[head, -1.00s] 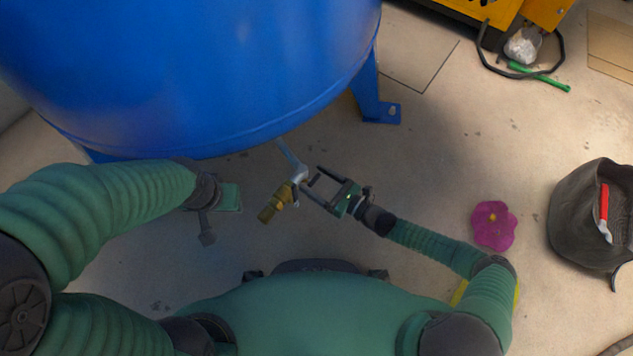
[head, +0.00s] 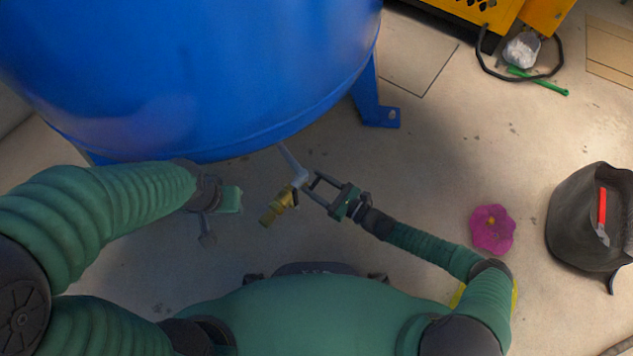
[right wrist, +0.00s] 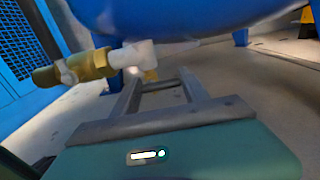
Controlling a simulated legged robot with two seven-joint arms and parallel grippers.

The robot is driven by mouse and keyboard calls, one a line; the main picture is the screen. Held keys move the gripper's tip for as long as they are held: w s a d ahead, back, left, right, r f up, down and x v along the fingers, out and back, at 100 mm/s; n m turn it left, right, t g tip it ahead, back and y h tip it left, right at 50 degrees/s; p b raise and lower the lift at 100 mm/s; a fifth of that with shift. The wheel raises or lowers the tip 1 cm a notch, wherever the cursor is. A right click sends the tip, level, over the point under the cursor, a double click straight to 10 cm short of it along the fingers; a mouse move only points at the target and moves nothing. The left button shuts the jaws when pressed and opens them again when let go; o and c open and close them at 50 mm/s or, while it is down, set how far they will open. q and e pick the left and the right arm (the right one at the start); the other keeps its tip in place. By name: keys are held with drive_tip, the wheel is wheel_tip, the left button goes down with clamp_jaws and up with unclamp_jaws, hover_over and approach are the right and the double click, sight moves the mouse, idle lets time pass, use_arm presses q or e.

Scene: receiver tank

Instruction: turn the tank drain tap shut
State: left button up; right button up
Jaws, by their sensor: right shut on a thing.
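The blue tank (head: 200,70) fills the top left of the head view. A pale pipe (head: 290,158) comes from under it and ends in a brass drain tap (head: 278,206), which also shows in the right wrist view (right wrist: 85,68). My right gripper (head: 307,182) is at the pipe elbow beside the tap. Its fingers are shut on the tap's handle, which is mostly hidden; a small yellowish bit shows between the fingertips in the right wrist view. My left gripper (head: 215,215) hangs below the tank's left side, apart from the tap; its fingers are unclear.
A blue tank leg (head: 374,100) stands right of the tap. A yellow machine (head: 480,12) stands at the top right. The floor between is clear.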

drive_tip(key=o, duration=1.4)
drive_tip(key=shift+d, duration=0.1)
drive_tip(key=p+v, duration=0.5)
drive_tip(key=v, duration=1.1)
drive_tip(key=shift+s+d+p, duration=0.25)
drive_tip(key=shift+d+p, duration=0.1)
drive_tip(key=shift+p, duration=0.05)
